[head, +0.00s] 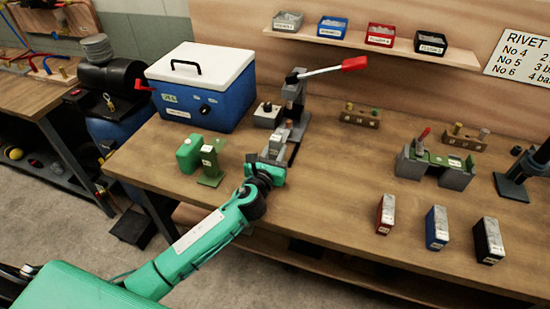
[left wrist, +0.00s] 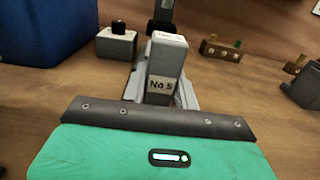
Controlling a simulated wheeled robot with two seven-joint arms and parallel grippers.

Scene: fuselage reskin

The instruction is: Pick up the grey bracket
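The grey bracket (head: 279,136), an upright block with a pale label, stands on the workbench in front of the lever press. It also shows in the left wrist view (left wrist: 165,70), where its label reads "No 5". My left gripper (head: 270,158) is low over the bench, right at the bracket's near side. In the left wrist view, grey parts flank the bracket's foot; I cannot tell whether they are fingers or the bracket's base, nor whether the fingers touch it. My right gripper is out of view.
A green bracket (head: 209,166) and a green canister (head: 189,154) stand just left of my gripper. The lever press (head: 293,95) with its red handle is close behind. A blue cooler (head: 204,98) is at back left.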

